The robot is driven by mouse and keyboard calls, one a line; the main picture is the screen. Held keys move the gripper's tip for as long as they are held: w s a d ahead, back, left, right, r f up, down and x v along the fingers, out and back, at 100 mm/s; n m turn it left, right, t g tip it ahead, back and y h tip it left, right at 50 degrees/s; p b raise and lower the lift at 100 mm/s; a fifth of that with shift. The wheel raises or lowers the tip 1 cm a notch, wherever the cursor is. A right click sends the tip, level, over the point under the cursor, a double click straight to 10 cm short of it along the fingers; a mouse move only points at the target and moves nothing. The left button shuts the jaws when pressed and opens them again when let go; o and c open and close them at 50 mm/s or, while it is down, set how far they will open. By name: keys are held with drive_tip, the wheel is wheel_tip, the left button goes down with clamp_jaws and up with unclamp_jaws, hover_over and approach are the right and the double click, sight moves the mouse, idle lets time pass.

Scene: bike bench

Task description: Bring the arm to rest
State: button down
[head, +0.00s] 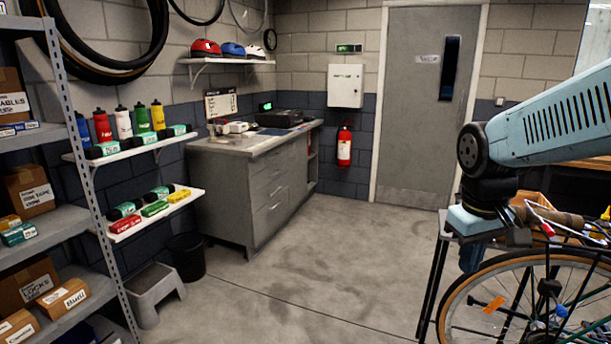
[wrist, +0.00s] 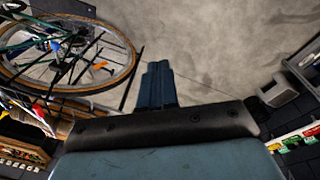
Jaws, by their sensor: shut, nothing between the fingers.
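My arm reaches in from the right edge of the head view, pale blue, bent down at a dark joint. My gripper (head: 472,256) hangs below it, over the left side of the bike in the picture, partly hidden by my wrist. In the wrist view my gripper (wrist: 157,72) shows as two dark blue fingers side by side, shut and empty, with bare floor beyond the tips.
A bike wheel (head: 545,300) stands at the lower right, close to my gripper. A grey shelf rack (head: 75,150) with boxes is at the left. A grey counter (head: 235,195) stands at the back by a waste bin (head: 187,257) and step stool (head: 155,290). The middle floor is clear.

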drive_tip(key=s+a+r+m+t+y, duration=0.1)
drive_tip(key=s+a+r+m+t, duration=0.1)
drive_tip(key=s+a+r+t, duration=0.1)
wheel_tip(320, 180, up, 4)
drive_tip(key=a+t, duration=0.1)
drive_tip(key=a, duration=0.1)
drive_tip(key=shift+a+f, duration=0.15)
drive_tip(key=shift+a, duration=0.15)
drive_tip(key=shift+s, duration=0.1)
idle(0.5)
